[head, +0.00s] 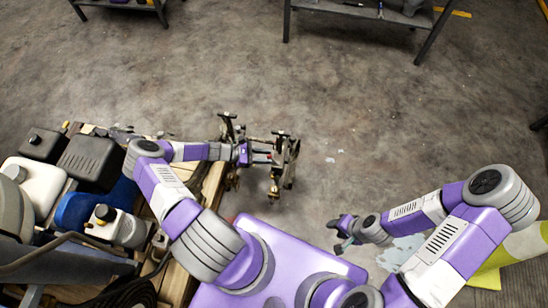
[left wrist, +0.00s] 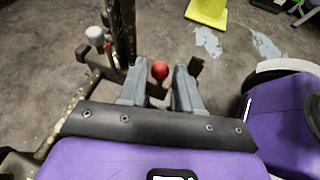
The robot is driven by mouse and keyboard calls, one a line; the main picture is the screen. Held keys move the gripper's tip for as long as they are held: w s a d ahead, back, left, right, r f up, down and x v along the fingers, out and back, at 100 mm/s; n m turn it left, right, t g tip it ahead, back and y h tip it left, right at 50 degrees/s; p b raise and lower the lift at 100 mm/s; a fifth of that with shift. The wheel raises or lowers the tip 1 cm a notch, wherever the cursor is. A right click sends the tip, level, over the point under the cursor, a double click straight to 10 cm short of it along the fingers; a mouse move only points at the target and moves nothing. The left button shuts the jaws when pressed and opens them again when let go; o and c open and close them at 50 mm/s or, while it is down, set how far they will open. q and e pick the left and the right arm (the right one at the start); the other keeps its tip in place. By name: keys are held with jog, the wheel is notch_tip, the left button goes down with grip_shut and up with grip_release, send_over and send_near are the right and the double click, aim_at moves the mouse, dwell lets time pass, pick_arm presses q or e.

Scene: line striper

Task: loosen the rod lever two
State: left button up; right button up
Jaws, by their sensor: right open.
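The rod assembly (head: 285,165), dark metal with upright posts and T-shaped tops, stands beside the line striper. My left gripper (head: 262,155) reaches into it from the left. In the left wrist view, a red ball knob (left wrist: 160,70) shows in the gap between the two grey fingertips of this open gripper (left wrist: 161,82). I cannot tell whether either finger touches it. A pale grey knob (left wrist: 95,36) stands further left, by a worn post (left wrist: 124,30). Which knob belongs to lever two is not clear. My right gripper (head: 345,232) is open and empty, low on the right, well away from the rods.
The line striper's wooden deck (head: 212,190) with engine, tanks and hoses fills the left. A yellow-green stand (head: 487,277) is at lower right, and a yellow piece (left wrist: 208,10) shows in the wrist view. Metal tables (head: 365,12) are at the back. Open concrete floor lies between.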

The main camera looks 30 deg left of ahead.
aim_at(269, 157)
pick_arm(q)
jog(key=shift+b+x, duration=0.5)
jog(key=shift+x, duration=1.65)
grip_shut()
